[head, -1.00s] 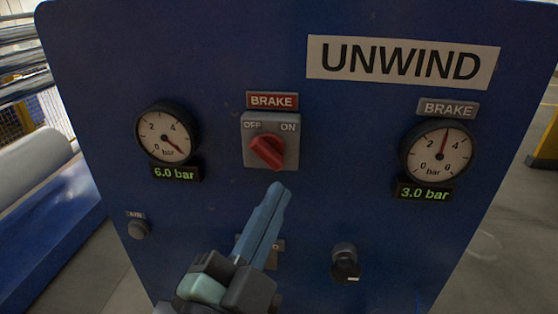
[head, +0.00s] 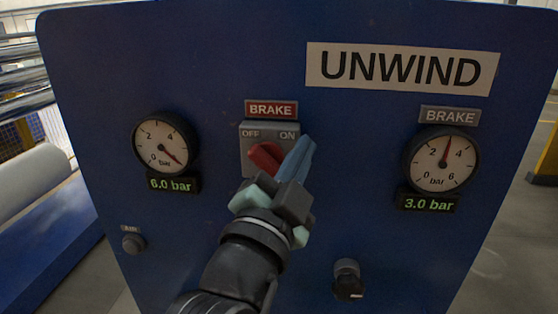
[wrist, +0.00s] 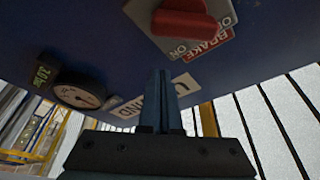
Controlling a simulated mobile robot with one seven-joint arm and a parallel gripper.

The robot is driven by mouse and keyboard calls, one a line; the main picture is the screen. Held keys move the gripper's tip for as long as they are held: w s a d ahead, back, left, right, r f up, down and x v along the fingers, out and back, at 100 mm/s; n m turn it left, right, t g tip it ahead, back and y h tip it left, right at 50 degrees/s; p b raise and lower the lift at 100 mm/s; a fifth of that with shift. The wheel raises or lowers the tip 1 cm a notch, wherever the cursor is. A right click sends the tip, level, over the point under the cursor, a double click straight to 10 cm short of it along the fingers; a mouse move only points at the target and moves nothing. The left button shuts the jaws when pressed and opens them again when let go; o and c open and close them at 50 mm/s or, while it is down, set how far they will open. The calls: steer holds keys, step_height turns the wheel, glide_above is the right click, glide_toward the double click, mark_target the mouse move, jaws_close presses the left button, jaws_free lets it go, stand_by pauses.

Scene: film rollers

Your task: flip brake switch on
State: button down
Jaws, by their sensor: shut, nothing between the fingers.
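The brake switch is a red rotary knob (head: 264,156) on a grey plate (head: 250,134) marked OFF at left and ON at right, under a red BRAKE label (head: 271,109). The knob's visible end points up and left, toward OFF. My gripper (head: 304,146) is shut and empty, its blue fingers just right of the knob and over the plate's right side. They hide part of the knob; I cannot tell whether they touch it. In the wrist view the knob (wrist: 184,20) is at the top, above the fingertips (wrist: 160,75).
The blue panel (head: 225,60) carries a 6.0 bar gauge (head: 160,146) at left and a 3.0 bar gauge (head: 440,160) at right. A black knob (head: 347,279) sits lower right and an AIR button (head: 133,243) lower left. An UNWIND sign (head: 402,69) is at the upper right.

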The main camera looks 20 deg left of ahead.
mark_target(266, 163)
steer(key=a+f, duration=0.1)
steer(key=s+a+f+b, duration=0.1)
steer(key=a+f, duration=0.1)
steer(key=shift+d, duration=0.1)
steer(key=shift+w+f+b, duration=0.1)
steer(key=shift+b, duration=0.55)
steer(key=shift+m, duration=0.3)
steer(key=shift+m+b, duration=0.3)
steer(key=shift+b, duration=0.05)
